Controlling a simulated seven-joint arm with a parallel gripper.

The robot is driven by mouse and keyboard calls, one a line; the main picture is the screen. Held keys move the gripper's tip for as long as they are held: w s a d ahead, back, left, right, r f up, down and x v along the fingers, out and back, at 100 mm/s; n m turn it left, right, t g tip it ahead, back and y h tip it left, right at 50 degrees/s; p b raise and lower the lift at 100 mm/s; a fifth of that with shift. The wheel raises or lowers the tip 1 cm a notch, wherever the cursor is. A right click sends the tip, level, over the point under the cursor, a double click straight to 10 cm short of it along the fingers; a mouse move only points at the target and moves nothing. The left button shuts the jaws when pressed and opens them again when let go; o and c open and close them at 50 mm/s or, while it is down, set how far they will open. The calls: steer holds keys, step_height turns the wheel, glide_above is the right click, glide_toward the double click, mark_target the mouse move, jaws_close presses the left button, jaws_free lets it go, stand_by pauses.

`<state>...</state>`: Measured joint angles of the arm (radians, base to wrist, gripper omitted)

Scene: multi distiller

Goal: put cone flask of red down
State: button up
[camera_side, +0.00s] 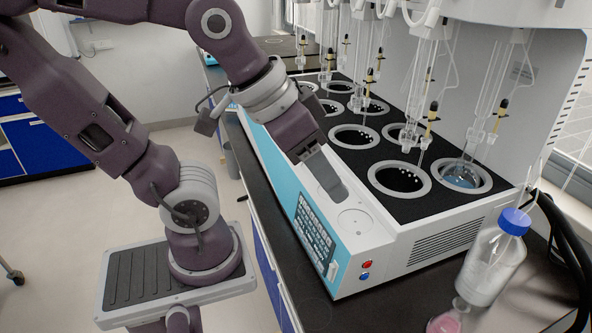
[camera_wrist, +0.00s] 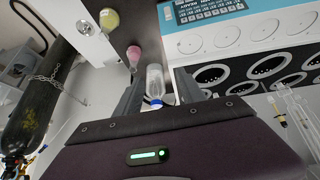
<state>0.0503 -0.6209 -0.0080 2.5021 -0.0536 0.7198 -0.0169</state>
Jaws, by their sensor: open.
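The cone flask of red (camera_side: 447,321) shows as a pinkish flask at the bottom edge of the side view, partly cut off. It stands on the dark bench in front of the blue-capped bottle. In the wrist view the pink flask (camera_wrist: 133,54) lies beyond the left finger, apart from it. My gripper (camera_side: 326,176) is over the front top of the distiller (camera_side: 345,255), far from the flask. In the wrist view my gripper (camera_wrist: 156,76) has its fingers spread, with nothing held between them.
A clear blue-capped bottle (camera_side: 492,258) stands on the bench at the right. A yellow flask (camera_wrist: 110,19) shows in the wrist view. Distiller wells (camera_side: 399,179) and hanging glass tubes (camera_side: 420,85) lie behind my gripper. Black hoses (camera_side: 577,245) run at the far right.

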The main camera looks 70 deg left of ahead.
steer(key=o, duration=0.4)
steer(key=shift+g+y, duration=0.3)
steer(key=shift+y, duration=0.1)
steer(key=s, duration=0.1)
steer(key=s+a, duration=0.2)
steer(key=s, duration=0.1)
steer(key=shift+o, duration=0.8)
steer(key=n+g, duration=0.5)
steer(key=n, duration=1.2)
glide_above(451, 322)
steer(key=a, duration=0.1)
step_height(451, 322, down, 21)
steer(key=shift+n+g, duration=0.3)
steer(key=shift+n, duration=0.3)
steer(key=f, duration=0.3)
steer(key=w+f, duration=0.1)
steer(key=f, duration=0.5)
steer(key=shift+w+d+f, duration=0.1)
steer(key=shift+w+d, duration=0.1)
